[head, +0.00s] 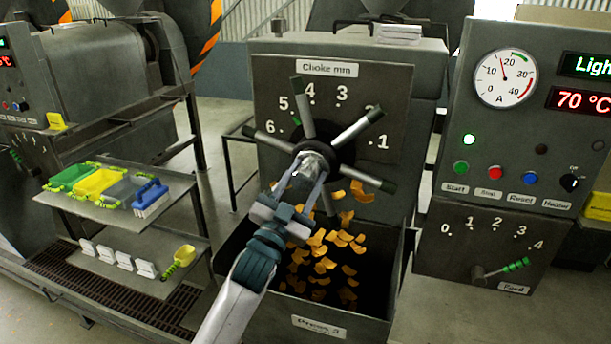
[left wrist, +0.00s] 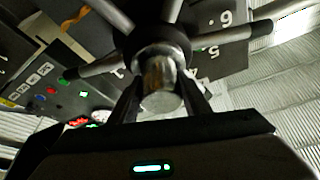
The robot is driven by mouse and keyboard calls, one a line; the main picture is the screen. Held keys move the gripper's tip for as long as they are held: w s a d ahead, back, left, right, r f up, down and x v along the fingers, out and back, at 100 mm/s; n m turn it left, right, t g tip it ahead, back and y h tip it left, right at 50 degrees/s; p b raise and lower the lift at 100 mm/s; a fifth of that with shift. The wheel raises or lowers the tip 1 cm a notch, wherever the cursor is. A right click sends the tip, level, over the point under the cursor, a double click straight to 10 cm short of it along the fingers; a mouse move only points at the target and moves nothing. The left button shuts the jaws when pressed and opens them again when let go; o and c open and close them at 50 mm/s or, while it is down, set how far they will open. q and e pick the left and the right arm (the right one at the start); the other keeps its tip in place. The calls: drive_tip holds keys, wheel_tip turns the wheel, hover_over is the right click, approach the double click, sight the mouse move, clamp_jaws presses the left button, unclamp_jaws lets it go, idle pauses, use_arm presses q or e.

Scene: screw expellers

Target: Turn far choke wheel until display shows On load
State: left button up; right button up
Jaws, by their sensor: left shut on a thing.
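The choke wheel (head: 347,131) has a silver hub and several grey spokes with dark green tips. It sits on a grey panel labelled "Choke mm" (head: 330,69), with numbers 1 to 6 in an arc around it. My left gripper (head: 308,172) is shut on the hub at the wheel's centre. The left wrist view shows the two fingers on either side of the silver hub (left wrist: 161,80). The green display (head: 590,65) at the upper right reads "Ligh", cut off by the frame edge. My right gripper is not in view.
The control box has a round gauge (head: 505,78), a red 70 °C display (head: 582,102), buttons and a feed lever (head: 500,270). Below the wheel is a bin (head: 320,326) with orange flakes. A shelf (head: 85,205) with trays and a brush stands left.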

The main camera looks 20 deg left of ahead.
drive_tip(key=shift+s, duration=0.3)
use_arm(q)
drive_tip(key=o, duration=1.5)
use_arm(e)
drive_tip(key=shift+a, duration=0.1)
use_arm(q)
drive_tip(key=shift+s+f, duration=0.1)
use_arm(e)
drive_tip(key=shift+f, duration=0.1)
use_arm(q)
drive_tip(key=shift+s+f, duration=0.15)
drive_tip(key=shift+s, duration=0.05)
drive_tip(key=b+v, duration=0.6)
drive_tip(key=v, duration=1)
drive_tip(key=shift+s+b, duration=0.3)
drive_tip(key=shift+b, duration=0.05)
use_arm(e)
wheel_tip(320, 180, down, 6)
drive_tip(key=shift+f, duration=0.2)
use_arm(q)
drive_tip(key=shift+a+f, duration=0.1)
drive_tip(key=shift+f, duration=0.05)
